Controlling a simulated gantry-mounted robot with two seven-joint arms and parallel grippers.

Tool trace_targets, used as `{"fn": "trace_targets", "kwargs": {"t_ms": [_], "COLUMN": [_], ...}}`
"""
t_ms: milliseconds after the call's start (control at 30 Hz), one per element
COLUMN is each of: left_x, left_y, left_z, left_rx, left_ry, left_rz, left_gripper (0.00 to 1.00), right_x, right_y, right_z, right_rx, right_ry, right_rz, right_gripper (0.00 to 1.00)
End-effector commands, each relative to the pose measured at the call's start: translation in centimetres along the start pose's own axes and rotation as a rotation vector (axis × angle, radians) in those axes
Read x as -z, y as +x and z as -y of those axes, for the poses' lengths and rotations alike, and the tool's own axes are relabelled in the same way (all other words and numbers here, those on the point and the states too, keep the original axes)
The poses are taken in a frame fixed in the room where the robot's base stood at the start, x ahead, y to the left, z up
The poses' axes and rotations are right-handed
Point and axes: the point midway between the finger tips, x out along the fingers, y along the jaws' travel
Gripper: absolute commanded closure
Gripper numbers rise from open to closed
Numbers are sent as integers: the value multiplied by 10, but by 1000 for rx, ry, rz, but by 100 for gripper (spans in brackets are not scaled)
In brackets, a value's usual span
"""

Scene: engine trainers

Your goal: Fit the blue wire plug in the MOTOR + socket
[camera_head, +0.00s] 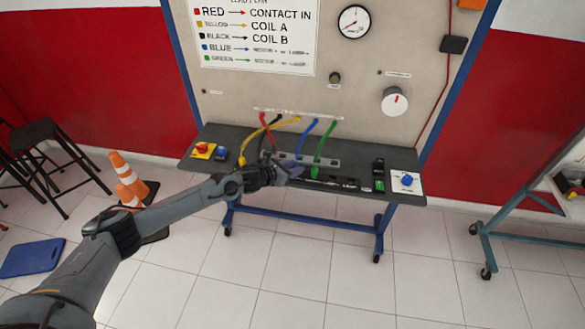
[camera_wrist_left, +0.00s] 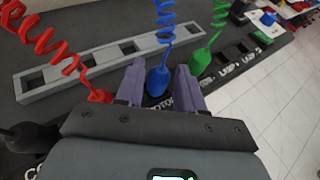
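The blue wire plug (camera_wrist_left: 158,80) is between the purple fingers of my left gripper (camera_wrist_left: 160,80), which are close against its sides. It is over the black terminal block, just above printed lettering reading "MOTOR" (camera_wrist_left: 160,103). The fingers and plug hide the socket there, so I cannot tell whether the plug is seated. Its coiled wire runs up to the panel, also in the head view (camera_head: 308,138). In the head view my left gripper (camera_head: 287,172) reaches over the bench from the left. My right gripper is not in view.
The grey slotted strip (camera_wrist_left: 103,60) lies just behind, with empty slots. The green plug (camera_wrist_left: 199,63) stands close right of my fingers, the red plug (camera_wrist_left: 99,96) close left. Coiled wires hang over the bench (camera_head: 225,177). An orange cone (camera_head: 127,177) stands on the floor at left.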

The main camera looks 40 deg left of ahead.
Motion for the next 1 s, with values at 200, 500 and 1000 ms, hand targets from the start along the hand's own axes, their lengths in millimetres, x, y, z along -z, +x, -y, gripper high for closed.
{"fn": "trace_targets", "kwargs": {"t_ms": [200,500,1000], "left_x": [-1,-7,-9], "left_y": [-2,-23,-49], "left_z": [0,0,0], "left_rx": [0,0,0], "left_ry": [0,1,0], "left_rz": [0,-1,-1], "left_gripper": [62,62,62], "right_x": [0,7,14], "right_y": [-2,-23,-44], "right_z": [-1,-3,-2], "right_rx": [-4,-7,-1], "right_ry": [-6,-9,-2], "right_rz": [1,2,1], "right_gripper": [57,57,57]}}
